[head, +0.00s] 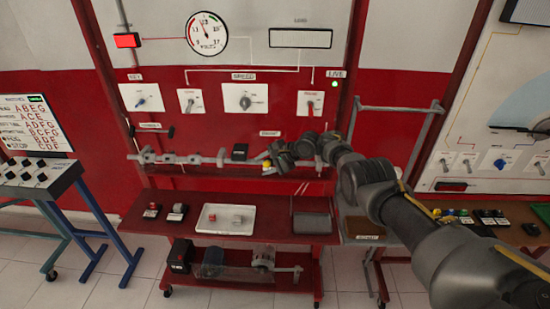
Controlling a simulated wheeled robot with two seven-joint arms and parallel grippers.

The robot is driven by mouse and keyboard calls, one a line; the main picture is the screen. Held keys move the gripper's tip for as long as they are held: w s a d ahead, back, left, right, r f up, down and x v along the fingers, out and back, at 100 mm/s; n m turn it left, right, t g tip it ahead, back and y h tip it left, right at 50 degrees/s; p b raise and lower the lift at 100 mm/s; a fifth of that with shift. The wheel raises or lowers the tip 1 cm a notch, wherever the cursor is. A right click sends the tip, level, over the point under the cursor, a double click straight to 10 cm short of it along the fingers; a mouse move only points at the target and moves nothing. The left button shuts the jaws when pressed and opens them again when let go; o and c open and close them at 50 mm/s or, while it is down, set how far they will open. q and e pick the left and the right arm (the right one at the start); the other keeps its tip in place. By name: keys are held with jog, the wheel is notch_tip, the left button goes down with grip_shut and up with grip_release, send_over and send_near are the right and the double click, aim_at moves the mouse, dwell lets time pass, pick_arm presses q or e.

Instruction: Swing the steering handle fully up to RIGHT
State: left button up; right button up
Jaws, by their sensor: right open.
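I cannot make out for certain which part is the steering handle, and no label I can read names it. Lever plates on the red and white panel include a left lever (189,102) and a red-tipped lever (310,104). A dark horizontal handle (158,131) sticks out at the panel's left, below a small label. My right gripper (272,158) is open in front of the shaft rail, below the panel's dials, with a small yellow part close by its tips. Its dark arm hides part of the rail's right end. My left gripper is out of view.
A shaft rail (180,158) runs above a red bench (180,229) with a white tray (208,229). A grey tubular frame (400,109) stands right of the panel. Another trainer panel (480,120) is at far right, a blue-legged console (45,178) at left.

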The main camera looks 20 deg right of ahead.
jog(key=p+v, duration=0.2)
jog(key=v, duration=0.7)
jog(key=shift+s+d+r, duration=0.2)
jog(key=shift+s+d, duration=0.05)
jog(key=shift+d, duration=0.05)
